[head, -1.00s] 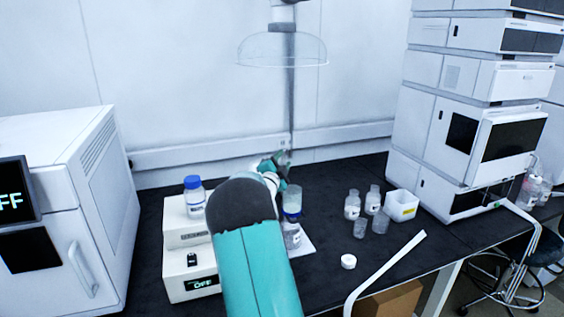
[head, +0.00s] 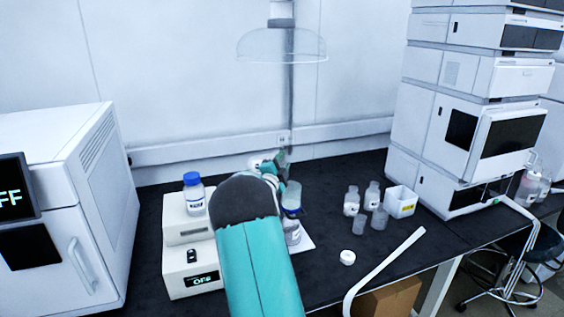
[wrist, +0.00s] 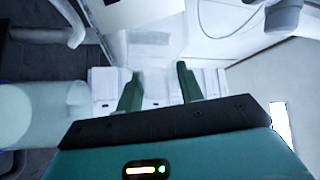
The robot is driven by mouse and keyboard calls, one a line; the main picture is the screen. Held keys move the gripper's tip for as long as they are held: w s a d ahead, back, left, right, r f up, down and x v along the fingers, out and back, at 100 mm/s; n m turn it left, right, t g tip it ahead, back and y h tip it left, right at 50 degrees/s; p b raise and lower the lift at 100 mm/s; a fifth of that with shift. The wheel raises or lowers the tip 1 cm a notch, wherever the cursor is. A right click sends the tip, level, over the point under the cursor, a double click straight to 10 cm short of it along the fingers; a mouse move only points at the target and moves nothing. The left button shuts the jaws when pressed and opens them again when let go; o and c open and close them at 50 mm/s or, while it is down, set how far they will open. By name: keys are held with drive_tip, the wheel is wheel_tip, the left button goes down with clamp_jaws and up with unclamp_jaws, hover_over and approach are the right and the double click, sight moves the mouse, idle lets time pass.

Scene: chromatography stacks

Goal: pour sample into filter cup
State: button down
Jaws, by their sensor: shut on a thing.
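The filter cup (head: 291,196) is a clear cup with a blue band, upright on a clear bottle (head: 292,232) just right of my arm; my arm partly hides both. My gripper (head: 275,165) is above and behind the cup, slightly to its left. In the wrist view my gripper's two green fingers (wrist: 159,82) are shut on a clear, pale sample container (wrist: 155,88), whose outline is hard to make out. A large translucent cylinder (wrist: 32,115) shows at the left of the wrist view. I cannot see whether any liquid is flowing.
A white pump box (head: 190,235) carries a blue-capped bottle (head: 194,194) at left. Several small bottles (head: 352,202), a white bin (head: 401,203) and a white cap (head: 347,257) stand to the right. A clear dome hood (head: 282,46) hangs above. Bare black bench (head: 325,190) lies between.

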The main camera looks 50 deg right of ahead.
drive_tip(key=shift+f+m, duration=0.2)
drive_tip(key=shift+m, duration=0.1)
drive_tip(key=shift+s+f+m+g, duration=0.15)
drive_tip(key=shift+f+m+g, duration=0.15)
drive_tip(key=shift+f+m, duration=0.25)
idle(0.3)
drive_tip(key=shift+s+d+f+m, duration=0.1)
drive_tip(key=shift+s+f+m, duration=0.1)
drive_tip(key=shift+f+m, duration=0.4)
drive_tip(key=shift+m, duration=0.25)
drive_tip(key=shift+s+f+m+g, duration=0.2)
drive_tip(key=shift+f+m+g, duration=0.15)
drive_tip(key=shift+m, duration=0.45)
